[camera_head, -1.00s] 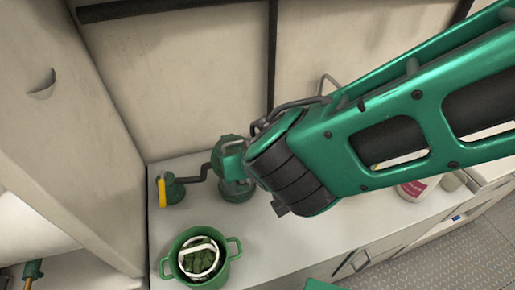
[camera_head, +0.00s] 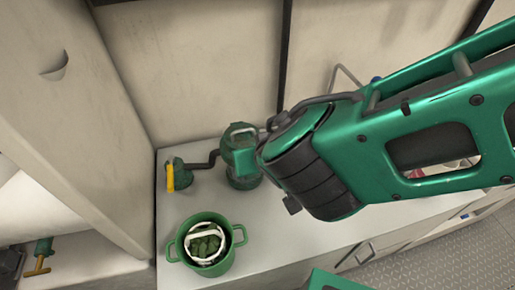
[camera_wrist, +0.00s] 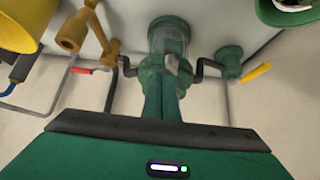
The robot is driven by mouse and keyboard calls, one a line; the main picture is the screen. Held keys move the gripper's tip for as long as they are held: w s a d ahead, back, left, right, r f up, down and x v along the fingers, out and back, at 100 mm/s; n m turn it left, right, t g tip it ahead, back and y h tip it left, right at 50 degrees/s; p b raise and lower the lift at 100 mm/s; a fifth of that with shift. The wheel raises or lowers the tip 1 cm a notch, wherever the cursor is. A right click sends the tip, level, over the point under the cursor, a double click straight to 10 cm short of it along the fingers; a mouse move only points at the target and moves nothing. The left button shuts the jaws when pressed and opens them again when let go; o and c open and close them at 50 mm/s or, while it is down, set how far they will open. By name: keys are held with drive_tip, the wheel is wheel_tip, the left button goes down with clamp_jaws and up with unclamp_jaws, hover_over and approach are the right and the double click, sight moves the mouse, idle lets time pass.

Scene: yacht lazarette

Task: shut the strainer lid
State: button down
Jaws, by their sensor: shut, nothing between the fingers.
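The strainer (camera_head: 242,170) stands on the counter near the back wall, a green housing with a clear bowl. Its green lid (camera_head: 240,139) with a pale handle is at the top; I cannot tell whether it is fully seated. In the wrist view the strainer's clear bowl (camera_wrist: 170,40) is straight ahead, with a pale curved handle beside the fingertips. My gripper (camera_wrist: 163,76) is shut and empty, its green fingers overlapping the strainer's near end. Whether they touch it is unclear. In the head view my arm hides the fingers.
A pipe joins the strainer to a valve with a yellow handle (camera_head: 171,177). A green two-handled pot (camera_head: 183,245) holding a white-rimmed basket stands in front. The wrist view shows a brass valve (camera_wrist: 72,34) and a yellow container (camera_wrist: 22,22). The counter (camera_head: 290,235) is clear front right.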

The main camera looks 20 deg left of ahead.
drive_tip(key=v, duration=0.9)
drive_tip(key=shift+w+a+r, duration=0.2)
drive_tip(key=shift+w+r, duration=0.05)
drive_tip(key=shift+r, duration=0.05)
drive_tip(key=w+d+m+h, duration=0.4)
drive_tip(key=w+d, duration=0.7)
drive_tip(key=d, duration=0.5)
drive_tip(key=w+d+m+g+h, duration=0.1)
drive_tip(key=w+d+m+h, duration=0.15)
drive_tip(key=d, duration=1.35)
drive_tip(key=s+d+f+m+g, duration=0.1)
drive_tip(key=s+d+m+g, duration=0.4)
drive_tip(key=d, duration=0.8)
drive_tip(key=s+d+m+y, duration=0.2)
drive_tip(key=s+d, duration=0.6)
drive_tip(key=s, duration=0.4)
drive_tip(key=shift+s+d+f, duration=0.3)
drive_tip(key=shift+f, duration=0.2)
